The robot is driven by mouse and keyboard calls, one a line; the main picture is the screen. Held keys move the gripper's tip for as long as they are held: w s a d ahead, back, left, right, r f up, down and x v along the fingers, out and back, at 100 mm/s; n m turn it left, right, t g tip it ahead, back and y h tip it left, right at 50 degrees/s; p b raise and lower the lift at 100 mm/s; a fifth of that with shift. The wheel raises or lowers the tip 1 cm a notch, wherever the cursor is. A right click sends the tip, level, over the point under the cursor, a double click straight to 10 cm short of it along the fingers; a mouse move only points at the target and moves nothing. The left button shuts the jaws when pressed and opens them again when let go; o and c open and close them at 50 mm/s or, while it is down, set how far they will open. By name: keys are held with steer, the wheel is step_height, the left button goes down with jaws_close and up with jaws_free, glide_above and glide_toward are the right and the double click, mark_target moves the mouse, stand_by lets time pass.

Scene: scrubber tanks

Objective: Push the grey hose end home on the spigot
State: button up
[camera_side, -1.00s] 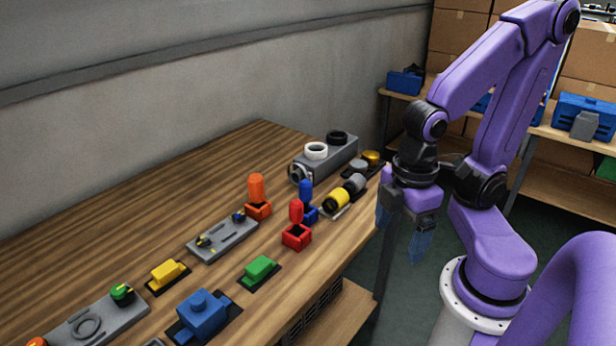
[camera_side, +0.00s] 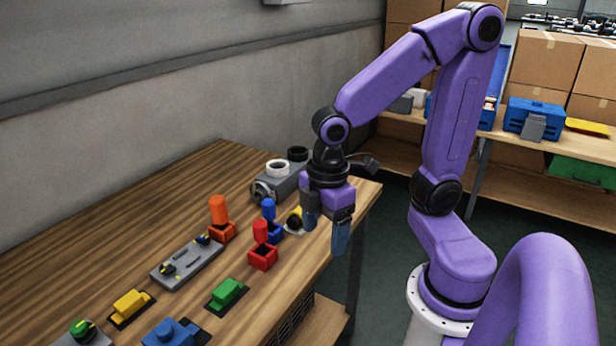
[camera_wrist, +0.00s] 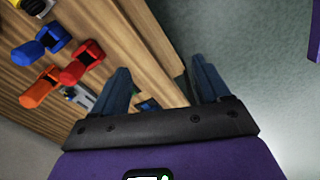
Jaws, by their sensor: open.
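A grey block (camera_side: 285,184) with a white ring and a black ring on top lies at the far end of the table, with a round port (camera_side: 262,191) on its near end. I cannot tell whether this port is the spigot. A yellow-and-grey cylindrical piece (camera_side: 294,219) lies just left of my gripper, partly hidden by it; its end also shows at the top of the wrist view (camera_wrist: 36,6). No grey hose end can be clearly made out. My gripper (camera_side: 327,223) is open and empty near the table's right edge; its blue fingers (camera_wrist: 160,66) point downward.
Orange (camera_side: 220,220), blue (camera_side: 269,222) and red (camera_side: 263,247) upright pieces stand in sockets left of my gripper. A grey plate (camera_side: 187,262), yellow block (camera_side: 129,306) and green block (camera_side: 227,293) lie nearer. The table's left side is clear.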

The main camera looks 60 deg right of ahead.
steer(key=w+d+f+n, duration=0.2)
steer(key=w+d+f, duration=0.1)
steer(key=w+d, duration=1)
steer(key=w+d+f, duration=0.2)
steer(key=d, duration=0.3)
steer(key=w+d+f+n, duration=0.1)
steer(key=w+d, duration=0.1)
steer(key=d, duration=0.4)
steer(key=w+d+f+n, duration=0.1)
steer(key=w+d+f, duration=0.1)
steer(key=d, duration=0.3)
steer(key=shift+d+f, duration=0.3)
steer(key=shift+f, duration=0.05)
steer(key=shift+d+f, duration=0.3)
steer(key=shift+d, duration=0.05)
steer(key=shift+f, duration=4.7)
steer(key=c, duration=1)
steer(key=o, duration=1)
